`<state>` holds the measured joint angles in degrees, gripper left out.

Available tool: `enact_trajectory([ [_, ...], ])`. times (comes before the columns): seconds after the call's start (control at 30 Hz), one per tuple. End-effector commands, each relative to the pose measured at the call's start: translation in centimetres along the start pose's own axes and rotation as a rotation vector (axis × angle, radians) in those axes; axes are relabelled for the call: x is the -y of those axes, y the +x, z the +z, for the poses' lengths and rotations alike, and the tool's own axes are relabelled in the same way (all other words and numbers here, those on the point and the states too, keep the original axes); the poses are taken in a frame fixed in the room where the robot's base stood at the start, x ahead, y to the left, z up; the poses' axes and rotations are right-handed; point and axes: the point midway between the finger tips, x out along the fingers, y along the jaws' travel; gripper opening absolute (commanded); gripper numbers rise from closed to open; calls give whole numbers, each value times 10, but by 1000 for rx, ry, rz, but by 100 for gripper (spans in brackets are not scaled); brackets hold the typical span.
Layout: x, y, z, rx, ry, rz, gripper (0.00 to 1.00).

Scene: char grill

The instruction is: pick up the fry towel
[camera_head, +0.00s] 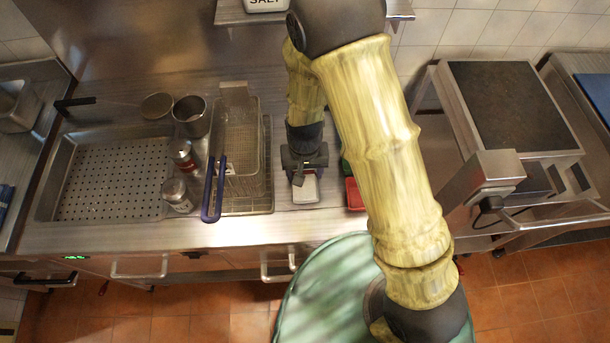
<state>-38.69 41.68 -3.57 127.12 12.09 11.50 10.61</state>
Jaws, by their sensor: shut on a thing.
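My gripper (303,176) is over the steel counter, just right of the fry basket, pointing down. It is shut on a small white, folded-looking item (306,190), which I take to be the fry towel. Only the near part of the towel shows below the fingers; the rest is hidden under the gripper. I cannot tell whether the towel still touches the counter.
A wire fry basket (242,150) with a blue handle (208,190) stands close on the left. Shakers (177,195) and a metal cup (191,116) stand by the perforated pan (115,180). A red item (354,195) lies to the right, partly behind my arm.

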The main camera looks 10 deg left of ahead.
Motion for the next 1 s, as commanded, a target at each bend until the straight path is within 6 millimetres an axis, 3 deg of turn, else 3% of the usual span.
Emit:
enact_trajectory([
  [0.37, 1, -9, -1, -4, -1, -1, 38],
  [0.8, 0, -77, -1, -5, -1, -2, 38],
  [1.0, 0, -98, -1, -2, 1, -1, 38],
])
